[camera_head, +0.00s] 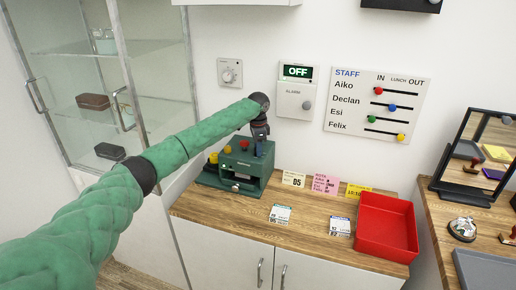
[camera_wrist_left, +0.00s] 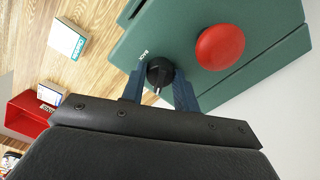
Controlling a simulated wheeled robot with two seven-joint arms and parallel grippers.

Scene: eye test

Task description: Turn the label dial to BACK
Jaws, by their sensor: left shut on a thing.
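The green label machine (camera_head: 231,178) stands on the wooden counter. My left gripper (camera_head: 260,152) reaches down onto its top from above. In the left wrist view the black label dial (camera_wrist_left: 159,68) sits between the two blue fingers of the left gripper (camera_wrist_left: 159,82), which is shut on it. The word BACK is printed on the green top, up and left of the dial. A light pointer mark on the dial seems to face toward my gripper's body, away from BACK. The fingers hide the dial's sides. My right gripper is not in view.
A red button (camera_wrist_left: 220,47) is close to the dial. Paper cards, including a pink one (camera_head: 325,184), and a red tray (camera_head: 386,228) are on the counter to the right. A wall alarm box (camera_head: 297,102) reading OFF and a staff board (camera_head: 376,105) hang behind.

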